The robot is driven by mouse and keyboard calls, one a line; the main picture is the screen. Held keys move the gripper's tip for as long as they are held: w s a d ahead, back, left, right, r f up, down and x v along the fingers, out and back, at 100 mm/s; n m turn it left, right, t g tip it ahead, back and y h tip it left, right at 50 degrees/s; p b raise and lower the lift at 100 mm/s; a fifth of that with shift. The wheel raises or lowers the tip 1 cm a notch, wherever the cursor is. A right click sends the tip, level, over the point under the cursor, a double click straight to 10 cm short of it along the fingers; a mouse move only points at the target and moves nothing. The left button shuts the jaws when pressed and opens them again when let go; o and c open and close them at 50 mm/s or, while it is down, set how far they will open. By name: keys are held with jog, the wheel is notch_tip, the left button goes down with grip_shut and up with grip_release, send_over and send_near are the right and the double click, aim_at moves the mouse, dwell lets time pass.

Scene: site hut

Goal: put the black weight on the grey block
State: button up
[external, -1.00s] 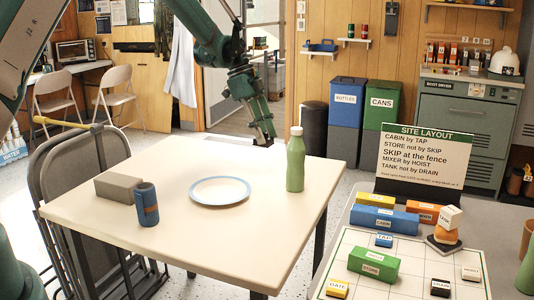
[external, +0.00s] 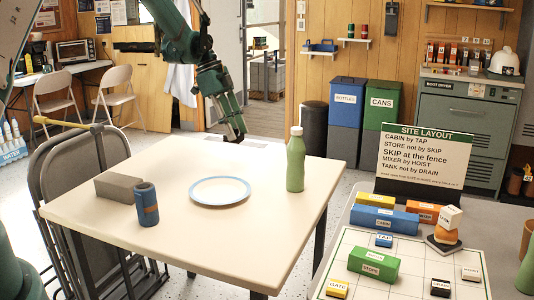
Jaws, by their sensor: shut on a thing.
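The grey block (external: 119,186) lies on the left side of the cream table, behind and left of a blue cup with a brown band (external: 147,205). My gripper (external: 234,136) is over the far part of the table, pointing down, to the right of and beyond the grey block. It is shut on a small dark thing at its fingertips, which looks like the black weight (external: 235,140); its shape is mostly hidden and hard to make out. The top of the grey block is bare.
A white plate with a blue rim (external: 220,179) lies mid-table, in front of my gripper. A green bottle (external: 296,160) stands upright at the right. A second table with a site layout board (external: 372,248) and labelled blocks is at the lower right. The table's left rear is clear.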

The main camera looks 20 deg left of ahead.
jog(key=s+a+r+n+t+p, duration=0.1)
jog(key=s+a+r+n+p, duration=0.15)
jog(key=s+a, duration=1.3)
notch_tip(320, 180, up, 2)
jog(key=n, duration=0.2)
send_over(122, 179)
jog(key=a, duration=0.1)
jog(key=shift+s+a+r+t, duration=0.15)
jog(key=shift+s+a+t, duration=0.1)
jog(key=shift+t, duration=0.15)
jog(key=shift+f+b, duration=0.3)
jog(key=shift+f, duration=2.65)
jog(key=shift+f, duration=0.1)
jog(key=shift+f+b, duration=0.4)
jog(key=shift+f, duration=1.6)
jog(key=shift+f, duration=0.2)
